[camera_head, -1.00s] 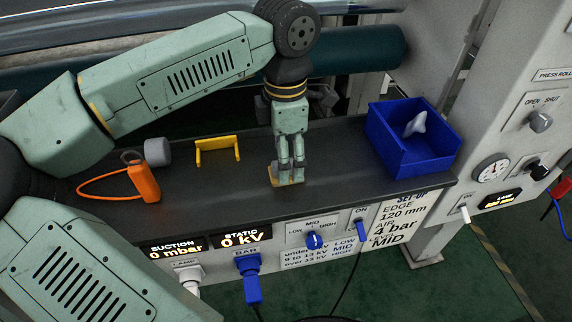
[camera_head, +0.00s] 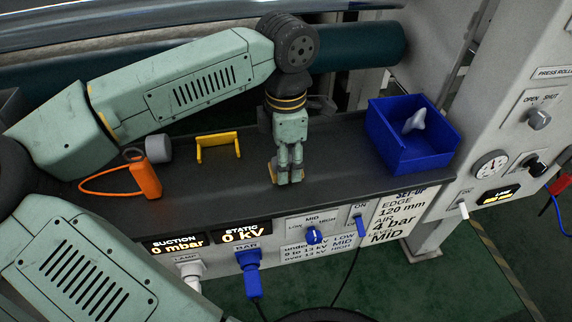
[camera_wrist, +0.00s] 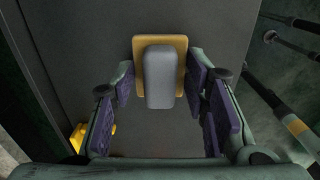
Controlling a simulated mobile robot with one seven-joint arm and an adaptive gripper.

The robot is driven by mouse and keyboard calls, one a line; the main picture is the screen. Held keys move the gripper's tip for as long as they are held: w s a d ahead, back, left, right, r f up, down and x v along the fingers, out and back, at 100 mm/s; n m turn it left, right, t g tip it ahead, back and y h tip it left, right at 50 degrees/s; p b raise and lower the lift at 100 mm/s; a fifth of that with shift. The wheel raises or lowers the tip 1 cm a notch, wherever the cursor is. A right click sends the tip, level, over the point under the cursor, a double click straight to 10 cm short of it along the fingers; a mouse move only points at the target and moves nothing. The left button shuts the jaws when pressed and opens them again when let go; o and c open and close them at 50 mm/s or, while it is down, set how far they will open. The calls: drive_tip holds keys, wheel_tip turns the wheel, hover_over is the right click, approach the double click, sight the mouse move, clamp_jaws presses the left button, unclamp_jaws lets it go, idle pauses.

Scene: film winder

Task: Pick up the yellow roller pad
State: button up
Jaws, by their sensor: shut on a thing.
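The yellow roller pad is a tan-yellow plate (camera_wrist: 142,88) with a rounded grey block (camera_wrist: 165,77) on it in the wrist view. My gripper (camera_wrist: 161,82) has a finger on each side of it and is shut on it. In the head view my gripper (camera_head: 286,180) points down at the bench top, and a small tan edge of the pad (camera_head: 273,172) shows beside the fingers. The fingers hide most of the pad there. I cannot tell whether it is clear of the bench.
On the dark bench (camera_head: 220,185) stand a yellow bracket (camera_head: 217,147), an orange tool with a loop (camera_head: 146,176) and a grey cylinder (camera_head: 158,150) to the left. A blue bin (camera_head: 412,155) holding a pale object (camera_head: 415,121) is at the right.

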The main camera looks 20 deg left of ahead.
drive_tip(key=c, duration=0.3)
drive_tip(key=shift+r, duration=0.1)
drive_tip(key=shift+c, duration=0.2)
drive_tip(key=shift+r+p, duration=0.35)
drive_tip(key=shift+r, duration=0.3)
wheel_tip(320, 180, up, 2)
drive_tip(key=shift+r+p, duration=0.25)
drive_tip(key=shift+p, duration=0.35)
drive_tip(key=s+d+r+b, duration=0.1)
drive_tip(key=s+d+b, duration=0.1)
drive_tip(key=s+d, duration=0.8)
drive_tip(key=shift+s+d, duration=0.25)
drive_tip(key=shift+d, duration=0.8)
drive_tip(key=o, duration=0.6)
drive_tip(key=c, duration=0.5)
drive_tip(key=shift+f, duration=0.1)
